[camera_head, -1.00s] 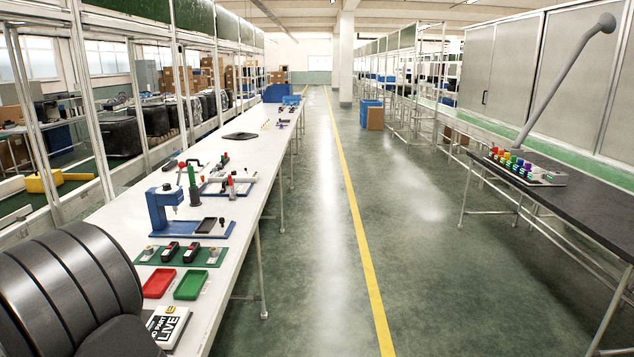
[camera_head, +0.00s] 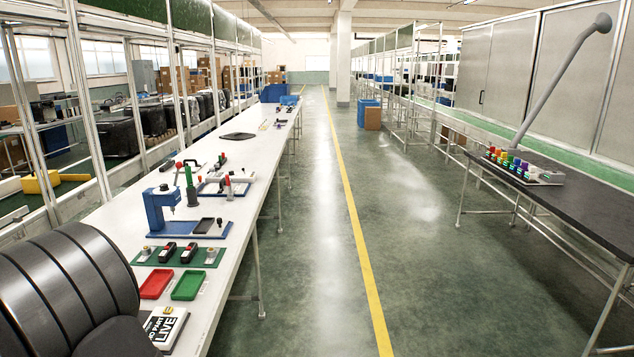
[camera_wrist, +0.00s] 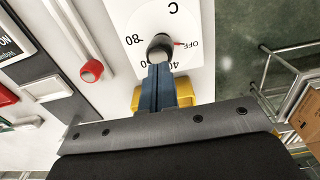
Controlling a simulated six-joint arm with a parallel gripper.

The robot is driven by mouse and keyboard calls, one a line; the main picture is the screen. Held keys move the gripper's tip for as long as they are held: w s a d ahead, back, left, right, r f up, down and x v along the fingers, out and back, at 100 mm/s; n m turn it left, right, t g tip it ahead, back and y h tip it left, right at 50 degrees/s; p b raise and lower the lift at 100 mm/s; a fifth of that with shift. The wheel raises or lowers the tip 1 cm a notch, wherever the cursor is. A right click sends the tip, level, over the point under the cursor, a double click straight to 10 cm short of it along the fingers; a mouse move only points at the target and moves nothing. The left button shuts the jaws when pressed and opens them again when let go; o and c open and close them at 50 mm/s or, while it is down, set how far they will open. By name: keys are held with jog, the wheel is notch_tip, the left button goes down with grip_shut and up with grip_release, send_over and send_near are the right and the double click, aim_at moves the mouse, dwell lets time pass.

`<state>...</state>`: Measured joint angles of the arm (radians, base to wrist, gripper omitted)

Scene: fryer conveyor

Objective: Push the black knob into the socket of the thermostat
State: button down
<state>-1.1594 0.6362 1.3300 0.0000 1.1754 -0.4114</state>
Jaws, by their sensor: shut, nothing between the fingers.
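In the wrist view, the black knob (camera_wrist: 160,44) stands at the middle of the thermostat's white dial plate (camera_wrist: 140,18). The plate carries "C", "80", "40" and a red mark beside "OFF". My gripper (camera_wrist: 157,67) has its blue fingers shut together, with nothing between them. The fingertips are right at the knob's near side and overlap its lower edge. I cannot tell whether they touch it. The socket is hidden under the knob, so how deep the knob sits does not show. I cannot make out my gripper or the thermostat in the head view.
A red round knob (camera_wrist: 92,71) on a pale bar lies left of the dial. Yellow parts (camera_wrist: 183,90) flank my fingers. A metal frame (camera_wrist: 290,75) and a cardboard box (camera_wrist: 308,112) are at right. The aisle floor (camera_head: 300,240) is clear.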

jog(key=shift+f, duration=1.35)
dwell(0.4)
jog(key=shift+r, duration=3.05)
notch_tip(320, 180, up, 17)
jog(key=shift+r, duration=0.2)
notch_tip(320, 180, down, 18)
